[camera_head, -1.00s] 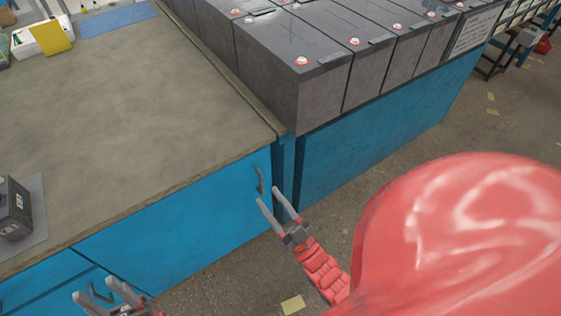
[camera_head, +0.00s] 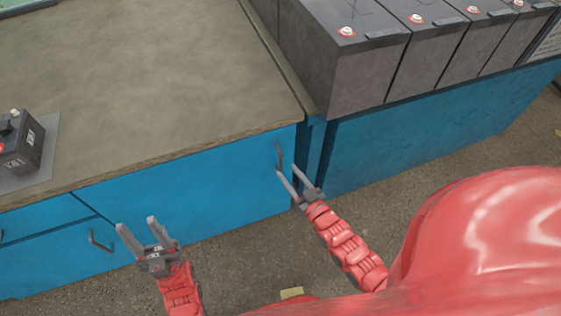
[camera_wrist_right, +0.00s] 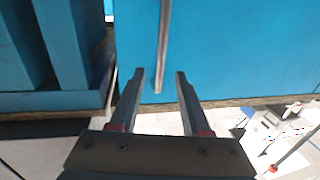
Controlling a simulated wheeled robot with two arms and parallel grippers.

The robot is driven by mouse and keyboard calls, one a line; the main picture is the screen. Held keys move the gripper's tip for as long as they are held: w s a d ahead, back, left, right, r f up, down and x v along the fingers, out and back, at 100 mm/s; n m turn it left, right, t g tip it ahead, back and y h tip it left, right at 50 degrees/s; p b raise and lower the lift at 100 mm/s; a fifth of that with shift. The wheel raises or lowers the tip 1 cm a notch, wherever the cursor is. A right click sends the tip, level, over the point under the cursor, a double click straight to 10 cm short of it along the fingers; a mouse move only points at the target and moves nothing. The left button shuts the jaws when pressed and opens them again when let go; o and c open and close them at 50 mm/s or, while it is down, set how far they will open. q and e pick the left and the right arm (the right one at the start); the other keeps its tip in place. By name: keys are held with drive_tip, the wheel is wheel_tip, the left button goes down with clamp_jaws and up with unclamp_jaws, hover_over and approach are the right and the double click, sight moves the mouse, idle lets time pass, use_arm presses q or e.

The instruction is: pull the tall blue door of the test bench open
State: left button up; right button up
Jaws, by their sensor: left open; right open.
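The tall blue door (camera_head: 200,190) is the wide front panel under the bench top and looks shut. Its grey handle (camera_head: 279,156) is upright near its right edge; in the right wrist view the handle (camera_wrist_right: 163,50) runs down towards the gap between my fingers. My right gripper (camera_head: 288,178) is open and empty, its fingertips just below the handle; in the right wrist view the open fingers (camera_wrist_right: 157,80) lie either side of the handle's line. I cannot tell whether they touch it. My left gripper (camera_head: 135,224) is open and empty in front of the door's left part.
Smaller blue drawer fronts with a handle (camera_head: 101,241) are at the left. The bench top (camera_head: 170,90) carries a small battery (camera_head: 22,145). Large grey batteries (camera_head: 370,70) stand on a blue stand (camera_head: 420,130) at right. Speckled floor is free in front.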

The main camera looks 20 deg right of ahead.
sight(281, 163)
drive_tip(key=x, duration=0.5)
drive_tip(key=shift+w+a, duration=0.1)
drive_tip(key=shift+w, duration=0.3)
clamp_jaws()
idle(1.0)
